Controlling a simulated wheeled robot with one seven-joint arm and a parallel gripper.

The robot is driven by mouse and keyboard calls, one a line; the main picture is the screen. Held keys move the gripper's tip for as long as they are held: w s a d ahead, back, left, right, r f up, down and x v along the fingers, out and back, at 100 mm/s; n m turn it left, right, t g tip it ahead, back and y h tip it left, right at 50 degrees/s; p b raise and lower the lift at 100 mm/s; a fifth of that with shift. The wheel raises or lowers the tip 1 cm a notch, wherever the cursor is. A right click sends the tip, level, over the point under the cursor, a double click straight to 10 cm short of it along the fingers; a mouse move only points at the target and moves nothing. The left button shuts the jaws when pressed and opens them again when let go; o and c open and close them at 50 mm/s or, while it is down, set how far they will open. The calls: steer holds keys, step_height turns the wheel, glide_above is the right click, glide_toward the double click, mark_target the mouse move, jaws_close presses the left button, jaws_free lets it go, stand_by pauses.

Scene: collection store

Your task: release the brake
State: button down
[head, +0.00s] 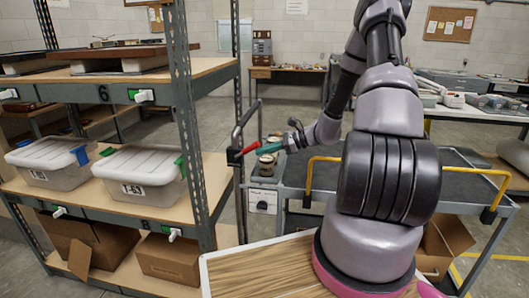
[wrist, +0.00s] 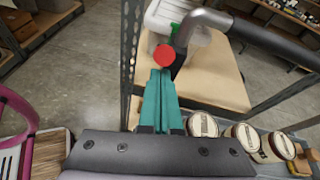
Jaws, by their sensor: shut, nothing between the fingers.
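The brake lever with a round red knob (wrist: 165,56) sits by the cart's grey push handle (wrist: 205,20) in the wrist view. In the head view the red knob (head: 251,147) shows at the left end of the cart. My gripper (wrist: 160,78) has teal fingers, shut together with nothing between them. The fingertips are just short of the red knob in the wrist view and seem close to it or touching; I cannot tell which. In the head view my gripper (head: 263,148) is right beside the knob. Most of the lever behind the knob is hidden.
The cart (head: 300,178) has a grey deck and a yellow rail (head: 312,170). Several round-topped jars (wrist: 243,134) stand near my gripper's right side. A shelf rack (head: 188,110) with lidded bins (head: 140,170) stands close on the left. Concrete floor lies between.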

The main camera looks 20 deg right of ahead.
mark_target(259, 142)
steer(key=shift+r, duration=0.1)
steer(key=shift+a+r+h, duration=0.15)
steer(key=shift+r+h, duration=0.1)
steer(key=shift+h, duration=0.15)
